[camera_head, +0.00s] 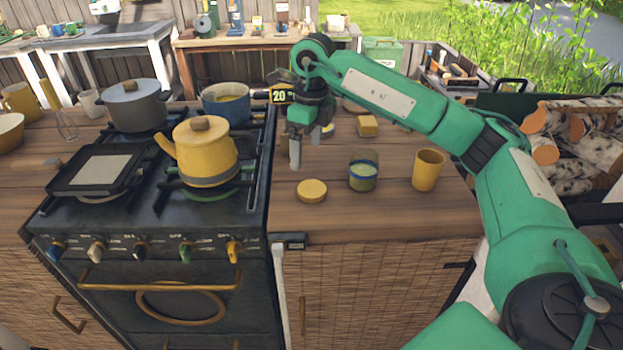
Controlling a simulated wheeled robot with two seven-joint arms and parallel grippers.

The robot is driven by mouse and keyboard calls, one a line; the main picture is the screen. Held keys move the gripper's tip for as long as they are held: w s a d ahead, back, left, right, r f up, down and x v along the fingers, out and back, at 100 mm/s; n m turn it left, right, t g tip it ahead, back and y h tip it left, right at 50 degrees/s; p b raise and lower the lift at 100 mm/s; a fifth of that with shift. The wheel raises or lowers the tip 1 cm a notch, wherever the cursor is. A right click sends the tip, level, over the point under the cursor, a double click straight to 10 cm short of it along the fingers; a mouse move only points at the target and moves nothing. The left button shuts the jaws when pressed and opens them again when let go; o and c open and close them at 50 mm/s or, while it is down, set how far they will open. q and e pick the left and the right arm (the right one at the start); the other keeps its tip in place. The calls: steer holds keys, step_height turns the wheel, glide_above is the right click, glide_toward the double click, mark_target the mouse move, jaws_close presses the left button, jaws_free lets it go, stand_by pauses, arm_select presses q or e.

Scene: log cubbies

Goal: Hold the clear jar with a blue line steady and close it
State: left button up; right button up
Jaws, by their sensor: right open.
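The clear jar with a blue line (363,171) stands upright on the wooden counter right of the stove. Its top is open and pale green contents show inside. A round yellow lid (312,190) lies flat on the counter to the left of the jar, apart from it. My right gripper (297,150) is open and empty, with its fingers pointing down above the counter, behind the lid and left of the jar. My left gripper is not in view.
A yellow cup (428,169) stands right of the jar. The stove (150,215) at left carries a yellow kettle (200,151), a grey pot (135,105) and a blue pan (226,104). The counter's front strip is clear.

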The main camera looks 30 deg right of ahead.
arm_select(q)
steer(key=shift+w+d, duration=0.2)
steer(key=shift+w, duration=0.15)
arm_select(e)
steer(key=shift+d+r+h, duration=0.25)
steer(key=shift+d+r, duration=0.15)
steer(key=shift+d, duration=0.25)
steer(key=shift+d+r+h, duration=0.25)
steer(key=shift+d+r, duration=0.15)
steer(key=shift+d, duration=0.2)
glide_above(315, 189)
step_height(315, 189, down, 8)
steer(key=shift+d+f+p, duration=0.1)
steer(key=shift+p, duration=0.35)
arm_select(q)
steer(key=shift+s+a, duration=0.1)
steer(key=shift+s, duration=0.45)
arm_select(e)
steer(key=shift+f, duration=0.25)
